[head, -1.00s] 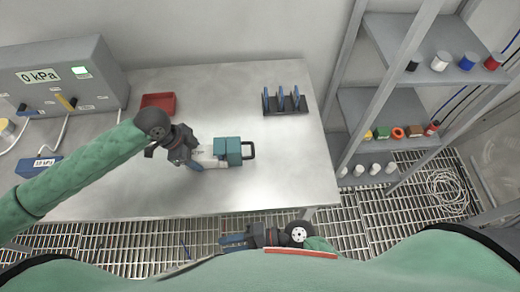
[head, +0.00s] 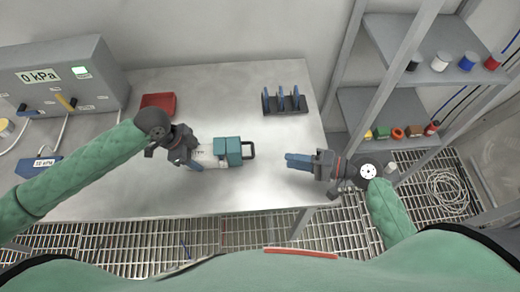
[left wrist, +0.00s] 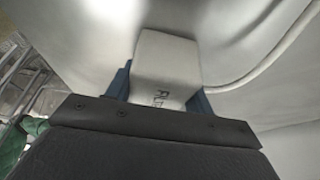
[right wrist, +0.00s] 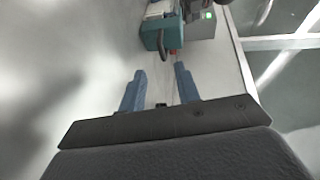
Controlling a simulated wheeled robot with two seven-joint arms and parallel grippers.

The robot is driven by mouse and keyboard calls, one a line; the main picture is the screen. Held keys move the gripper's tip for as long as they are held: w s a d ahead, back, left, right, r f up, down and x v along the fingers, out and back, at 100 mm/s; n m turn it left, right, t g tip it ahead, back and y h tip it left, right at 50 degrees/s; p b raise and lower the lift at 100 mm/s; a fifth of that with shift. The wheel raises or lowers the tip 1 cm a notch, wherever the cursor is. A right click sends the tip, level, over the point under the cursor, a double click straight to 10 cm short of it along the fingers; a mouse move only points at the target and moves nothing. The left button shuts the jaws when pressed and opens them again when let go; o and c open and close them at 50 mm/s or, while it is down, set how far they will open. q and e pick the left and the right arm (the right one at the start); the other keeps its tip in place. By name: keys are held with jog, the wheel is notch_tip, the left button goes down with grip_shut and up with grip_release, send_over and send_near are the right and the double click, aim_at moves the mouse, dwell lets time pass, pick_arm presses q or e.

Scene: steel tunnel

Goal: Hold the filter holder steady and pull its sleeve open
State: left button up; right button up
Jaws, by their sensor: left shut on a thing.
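The filter holder lies on the steel bench, with a white body (head: 207,160) at its left and a teal sleeve (head: 233,151) with a black loop handle (head: 250,150) at its right. My left gripper (head: 198,163) is shut on the white body, which also shows between its fingers in the left wrist view (left wrist: 165,70). My right gripper (head: 290,160) is open and empty, to the right of the handle and apart from it. In the right wrist view, the sleeve (right wrist: 163,33) and handle (right wrist: 163,48) are ahead of the open fingers (right wrist: 160,80).
A red tray (head: 158,104) and a grey gauge box (head: 70,80) are at the back left of the bench (head: 120,190). A dark rack with blue plates (head: 285,101) stands at the back right. A shelf unit (head: 390,100) is beyond the bench's right edge.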

aim_at(236, 152)
jog(key=shift+w+d+r, duration=0.1)
jog(key=shift+w+d, duration=0.3)
jog(key=shift+d, duration=0.05)
jog(key=shift+w+t, duration=0.15)
jog(key=shift+t, duration=0.15)
jog(key=x, duration=1.1)
jog(key=shift+w+a+f, duration=0.1)
jog(key=shift+a+f, duration=0.15)
jog(key=shift+a, duration=0.05)
jog(key=shift+c, duration=0.3)
grip_shut()
